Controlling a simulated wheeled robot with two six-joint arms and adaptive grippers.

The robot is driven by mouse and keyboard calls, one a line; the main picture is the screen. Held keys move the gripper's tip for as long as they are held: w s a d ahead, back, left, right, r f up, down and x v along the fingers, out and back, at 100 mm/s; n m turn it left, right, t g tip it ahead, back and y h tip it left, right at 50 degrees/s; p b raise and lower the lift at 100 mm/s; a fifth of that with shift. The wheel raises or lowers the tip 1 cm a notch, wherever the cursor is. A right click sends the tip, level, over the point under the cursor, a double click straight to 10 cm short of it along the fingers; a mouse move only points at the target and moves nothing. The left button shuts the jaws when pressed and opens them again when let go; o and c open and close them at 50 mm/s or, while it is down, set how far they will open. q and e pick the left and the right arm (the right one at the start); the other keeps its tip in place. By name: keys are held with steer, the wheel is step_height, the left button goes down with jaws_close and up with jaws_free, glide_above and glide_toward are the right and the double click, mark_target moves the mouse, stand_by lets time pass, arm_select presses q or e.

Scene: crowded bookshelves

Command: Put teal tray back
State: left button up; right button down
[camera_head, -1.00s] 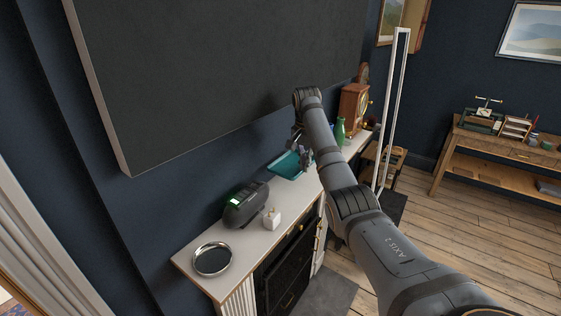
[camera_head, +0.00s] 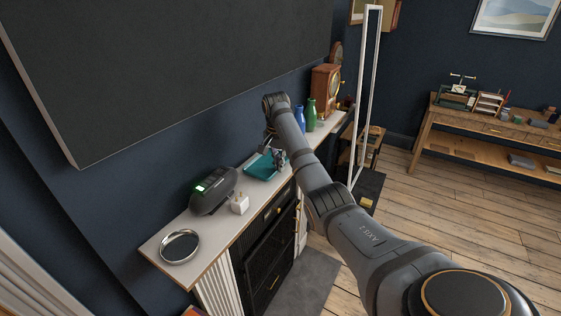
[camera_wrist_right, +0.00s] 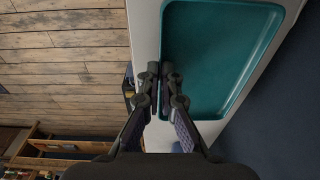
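The teal tray (camera_head: 262,168) is a shallow tray with a raised rim at the white mantel shelf, between the dark speaker-like device and the bottles. In the right wrist view, the tray (camera_wrist_right: 215,60) fills the upper middle. My right gripper (camera_head: 277,156) is at its right side in the head view. In the wrist view my right gripper's fingertips (camera_wrist_right: 161,78) are close together with the tray's side rim between them, one finger inside and one outside. I cannot tell whether the tray touches the shelf. My left gripper is not in view.
On the white shelf (camera_head: 218,232) stand a dark device (camera_head: 213,192) with a green display, a white cube (camera_head: 240,204) and a round silver dish (camera_head: 180,246). Blue (camera_head: 299,119) and green (camera_head: 310,112) bottles and a wooden clock (camera_head: 325,90) stand farther along. A large dark panel hangs above.

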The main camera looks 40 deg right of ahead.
steer(key=shift+w, duration=0.15)
steer(key=shift+f, duration=0.6)
steer(key=c, duration=1.4)
jaws_free()
steer(key=shift+c, duration=0.2)
